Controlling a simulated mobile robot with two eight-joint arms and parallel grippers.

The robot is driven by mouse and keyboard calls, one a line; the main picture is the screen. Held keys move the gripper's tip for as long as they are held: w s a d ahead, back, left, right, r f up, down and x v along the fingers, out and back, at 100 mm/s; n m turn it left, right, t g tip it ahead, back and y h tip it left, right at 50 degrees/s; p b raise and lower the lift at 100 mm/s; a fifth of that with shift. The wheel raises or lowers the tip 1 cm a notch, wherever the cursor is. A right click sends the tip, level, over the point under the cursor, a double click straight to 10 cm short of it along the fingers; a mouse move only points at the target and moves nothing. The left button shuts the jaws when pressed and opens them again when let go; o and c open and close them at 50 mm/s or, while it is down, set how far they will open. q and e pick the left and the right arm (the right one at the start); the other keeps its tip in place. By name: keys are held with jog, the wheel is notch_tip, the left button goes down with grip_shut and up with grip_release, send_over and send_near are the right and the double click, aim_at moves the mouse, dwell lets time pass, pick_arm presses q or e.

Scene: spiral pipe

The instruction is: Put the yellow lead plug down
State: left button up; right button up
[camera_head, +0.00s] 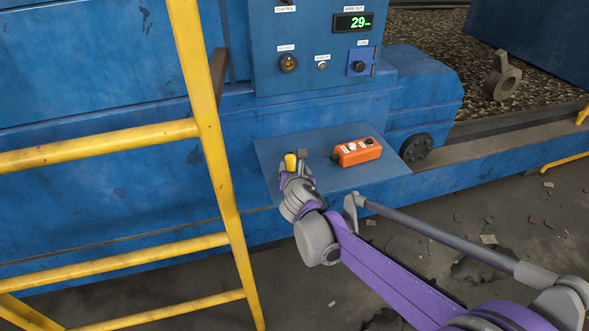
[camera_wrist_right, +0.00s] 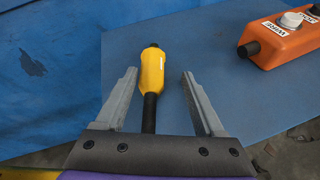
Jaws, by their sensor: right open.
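The yellow lead plug (camera_wrist_right: 153,70) lies on the blue shelf (camera_wrist_right: 207,82), between the spread fingers of my right gripper (camera_wrist_right: 157,92). Gaps show on both sides of it, so the fingers do not grip it. Its black lower part points back toward the gripper's palm. In the head view the yellow plug (camera_head: 290,162) shows at the tip of my right gripper (camera_head: 297,172), over the left part of the shelf (camera_head: 362,188). The gripper hides part of the plug there. My left gripper is not in view.
An orange control box (camera_head: 357,151) with buttons lies on the shelf right of the plug; its end shows in the wrist view (camera_wrist_right: 285,42). A blue panel (camera_head: 312,55) with a socket (camera_head: 288,63) stands above. A yellow railing (camera_head: 212,150) stands at the left.

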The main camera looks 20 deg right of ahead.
jog(key=shift+r, duration=0.25)
jog(key=p+v, duration=0.1)
jog(key=v, duration=1.1)
jog(key=s+d+f+m+g, duration=0.2)
jog(key=s+d+f+m, duration=0.15)
jog(key=s+m, duration=0.4)
jog(key=s+d+f+m+g, duration=0.2)
jog(key=s+f+m, duration=0.3)
jog(key=m, duration=0.4)
jog(key=s+a+f+m+g+y, duration=0.1)
jog(key=s+f+m+g, duration=0.1)
jog(key=s+m, duration=0.4)
jog(key=s+a+f+m+g+y, duration=0.1)
jog(key=s+f+m+g, duration=0.1)
jog(key=s+f+m, duration=0.2)
jog(key=s+m, duration=0.3)
jog(key=m, duration=0.1)
jog(key=shift+a+f+m+y, duration=0.2)
jog(key=shift+f+m+y, duration=0.05)
jog(key=shift+m+y, duration=0.1)
